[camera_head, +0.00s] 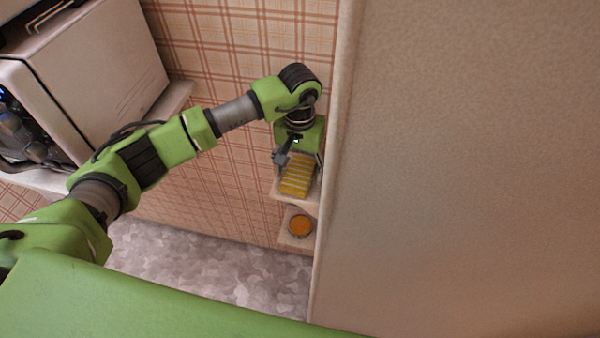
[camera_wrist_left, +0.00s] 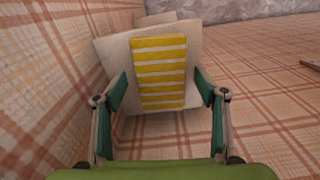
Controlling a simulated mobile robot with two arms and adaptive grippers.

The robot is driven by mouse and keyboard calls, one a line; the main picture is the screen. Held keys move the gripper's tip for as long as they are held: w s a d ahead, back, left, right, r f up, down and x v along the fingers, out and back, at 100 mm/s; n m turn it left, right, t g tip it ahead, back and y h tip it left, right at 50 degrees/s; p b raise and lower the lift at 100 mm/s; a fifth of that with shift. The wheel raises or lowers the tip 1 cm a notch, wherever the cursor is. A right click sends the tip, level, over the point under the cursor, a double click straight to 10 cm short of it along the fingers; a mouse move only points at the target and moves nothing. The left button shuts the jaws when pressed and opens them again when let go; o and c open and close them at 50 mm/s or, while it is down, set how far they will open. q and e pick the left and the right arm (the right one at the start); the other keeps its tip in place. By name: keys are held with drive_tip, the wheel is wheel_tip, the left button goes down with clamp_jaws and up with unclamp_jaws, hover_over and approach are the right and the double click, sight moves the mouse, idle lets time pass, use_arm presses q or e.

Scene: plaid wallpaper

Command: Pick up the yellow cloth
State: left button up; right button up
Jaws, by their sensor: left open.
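The yellow cloth (camera_head: 297,178) has white stripes and lies flat on a small pale shelf (camera_head: 310,205) by the plaid wall. In the left wrist view the cloth (camera_wrist_left: 160,75) sits centred between the fingers, its length running away from me. My left gripper (camera_wrist_left: 162,95) is open, with a green-padded finger on either side of the cloth and a gap on both sides. In the head view my left gripper (camera_head: 298,158) is at the cloth's upper end; its fingers are partly hidden. My right gripper is not in view.
A lower shelf (camera_head: 290,240) holds a round orange thing (camera_head: 300,226). A large beige panel (camera_head: 460,170) stands close on the right. A white box-like case (camera_head: 80,85) is at the upper left. The grey floor (camera_head: 210,265) shows below.

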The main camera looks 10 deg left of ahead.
sight(299, 172)
use_arm(q)
drive_tip(key=c, duration=1.2)
drive_tip(key=shift+r, duration=0.25)
drive_tip(key=shift+r+b, duration=1.15)
drive_tip(key=shift+r, duration=3.65)
